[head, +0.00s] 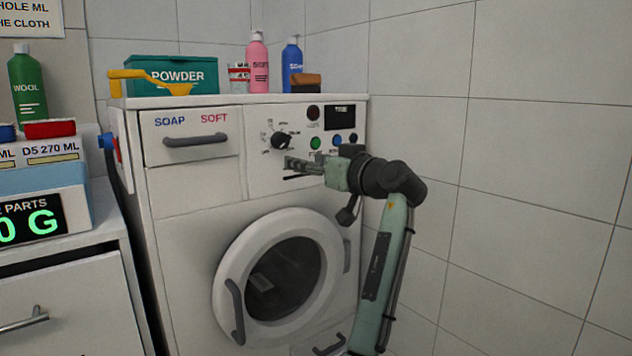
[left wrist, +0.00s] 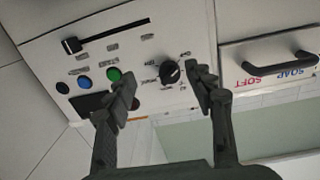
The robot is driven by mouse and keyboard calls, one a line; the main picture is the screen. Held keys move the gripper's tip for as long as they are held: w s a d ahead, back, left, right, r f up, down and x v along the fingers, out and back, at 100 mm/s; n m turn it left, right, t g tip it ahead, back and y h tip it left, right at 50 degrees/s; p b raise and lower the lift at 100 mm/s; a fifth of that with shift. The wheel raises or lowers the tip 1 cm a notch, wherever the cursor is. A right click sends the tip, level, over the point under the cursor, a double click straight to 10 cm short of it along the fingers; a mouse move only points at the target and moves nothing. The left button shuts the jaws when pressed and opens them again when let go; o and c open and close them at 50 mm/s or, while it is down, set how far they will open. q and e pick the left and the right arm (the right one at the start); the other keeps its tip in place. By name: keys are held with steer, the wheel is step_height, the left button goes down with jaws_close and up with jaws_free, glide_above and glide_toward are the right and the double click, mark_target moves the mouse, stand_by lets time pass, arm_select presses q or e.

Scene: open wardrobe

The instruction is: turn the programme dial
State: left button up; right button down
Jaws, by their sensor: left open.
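The programme dial (head: 281,140) is a dark round knob on the white control panel of the washing machine. Small labels surround it. In the left wrist view the dial (left wrist: 171,72) appears in the space between my two fingertips. My left gripper (head: 291,170) is open and empty, just below the dial in the head view. In the left wrist view its fingers (left wrist: 163,84) stand apart, with one on each side of the dial in the picture. I see no clear contact with the dial, and the remaining depth is hard to tell. My right gripper is out of view.
The drawer handle (head: 196,140) sticks out at left. A powder box (head: 172,74), yellow scoop and bottles stand on top. The round door (head: 280,277) is below.

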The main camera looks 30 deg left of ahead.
mark_target(286, 142)
arm_select(q)
steer(key=shift+n+g+y, duration=0.3)
steer(key=shift+n, duration=0.2)
steer(key=a+r, duration=0.1)
steer(key=a, duration=0.1)
steer(key=w+a+r, duration=0.1)
steer(key=a, duration=0.1)
steer(key=w+a+r, duration=0.1)
steer(key=a, duration=0.1)
steer(key=shift+r, duration=0.1)
steer(key=shift+w+a, duration=0.2)
steer(key=shift+a, duration=0.35)
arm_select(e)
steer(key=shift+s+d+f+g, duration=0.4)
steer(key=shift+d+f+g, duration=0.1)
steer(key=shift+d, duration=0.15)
arm_select(q)
steer(key=shift+p, duration=0.3)
steer(key=c, duration=1.2)
